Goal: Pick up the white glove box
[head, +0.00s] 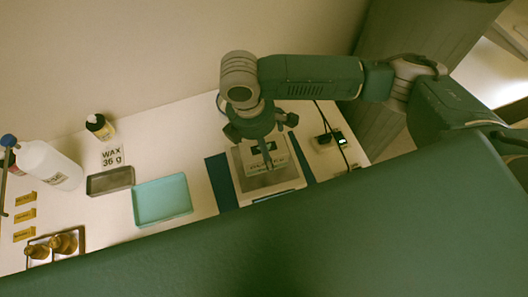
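A pale, box-like item (284,177) with a dark slot and some print on its top sits on a dark blue mat (218,181) at the middle of the table. It is the likeliest white glove box, but its label is too small to read. My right gripper (262,132) comes in from the right and points down over the item's back part. Its two fingers look spread apart, with nothing seen held. Whether the fingertips touch the item cannot be told. My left gripper is not in view.
A teal tray (162,200) and a grey tray (110,181) lie left of the mat. A cabled device (328,142) is at right.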

